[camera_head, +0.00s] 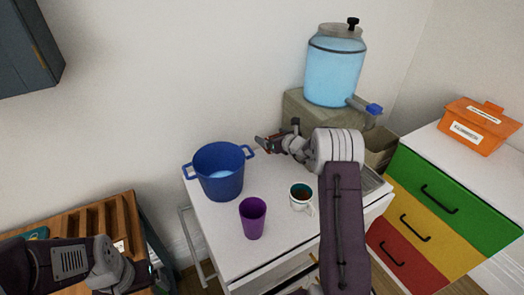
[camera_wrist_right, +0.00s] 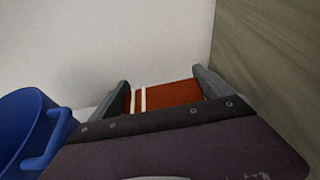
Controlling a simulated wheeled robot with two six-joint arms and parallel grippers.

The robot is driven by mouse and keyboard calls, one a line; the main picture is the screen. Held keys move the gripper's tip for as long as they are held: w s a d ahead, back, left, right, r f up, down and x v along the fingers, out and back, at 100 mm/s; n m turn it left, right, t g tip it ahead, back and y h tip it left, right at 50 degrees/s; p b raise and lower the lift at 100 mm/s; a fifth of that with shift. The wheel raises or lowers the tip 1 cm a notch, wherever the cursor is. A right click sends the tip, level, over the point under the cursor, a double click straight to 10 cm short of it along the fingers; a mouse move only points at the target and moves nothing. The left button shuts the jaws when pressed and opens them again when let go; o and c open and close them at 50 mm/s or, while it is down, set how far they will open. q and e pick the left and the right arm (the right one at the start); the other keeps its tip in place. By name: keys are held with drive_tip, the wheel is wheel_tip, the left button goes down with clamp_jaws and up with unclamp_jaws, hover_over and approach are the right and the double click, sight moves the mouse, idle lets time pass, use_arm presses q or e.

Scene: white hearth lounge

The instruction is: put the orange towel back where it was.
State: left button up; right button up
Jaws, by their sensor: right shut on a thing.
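The orange towel (camera_wrist_right: 172,95), orange-red with white stripes, is between the two fingers of my right gripper (camera_wrist_right: 165,92) in the right wrist view. The gripper is shut on it. In the head view my right gripper (camera_head: 268,143) is above the back of the white trolley (camera_head: 223,254), right of the blue pot. Only a small orange bit of the towel shows there. A bar (camera_head: 196,250) runs along the trolley's left side, with nothing hanging on its visible part. My left arm shows at lower left, but its fingers are not in view.
On the trolley stand a blue pot (camera_head: 219,180), a purple cup (camera_head: 253,219) and a white mug (camera_head: 299,204). A blue-filled dispenser (camera_head: 334,73) stands on a greenish box (camera_head: 297,106) behind. At right is a drawer cabinet (camera_head: 447,190) with an orange box (camera_head: 478,130).

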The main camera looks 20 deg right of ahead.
sight(272, 159)
use_arm(q)
drive_tip(key=shift+w+r, duration=0.1)
drive_tip(key=shift+w, duration=0.2)
drive_tip(key=shift+s+d+r, duration=0.1)
drive_tip(key=shift+s, duration=0.6)
use_arm(e)
drive_tip(key=shift+s+d, duration=0.2)
drive_tip(key=shift+s, duration=0.3)
drive_tip(key=shift+s+f, duration=0.25)
drive_tip(key=shift+f, duration=0.65)
use_arm(q)
drive_tip(key=shift+w+f+b, duration=0.3)
use_arm(e)
drive_tip(key=f, duration=0.2)
drive_tip(key=w+f, duration=0.1)
drive_tip(key=shift+f, duration=0.35)
use_arm(q)
drive_tip(key=shift+s, duration=0.1)
drive_tip(key=shift+s+f, duration=0.1)
use_arm(e)
wheel_tip(272, 159, down, 4)
drive_tip(key=shift+s+a+r, duration=0.1)
drive_tip(key=shift+s+r, duration=0.05)
drive_tip(key=shift+r, duration=0.1)
drive_tip(key=shift+f+b, duration=0.15)
drive_tip(key=shift+b, duration=0.3)
use_arm(q)
drive_tip(key=shift+f, duration=0.2)
use_arm(e)
drive_tip(key=o, duration=1.1)
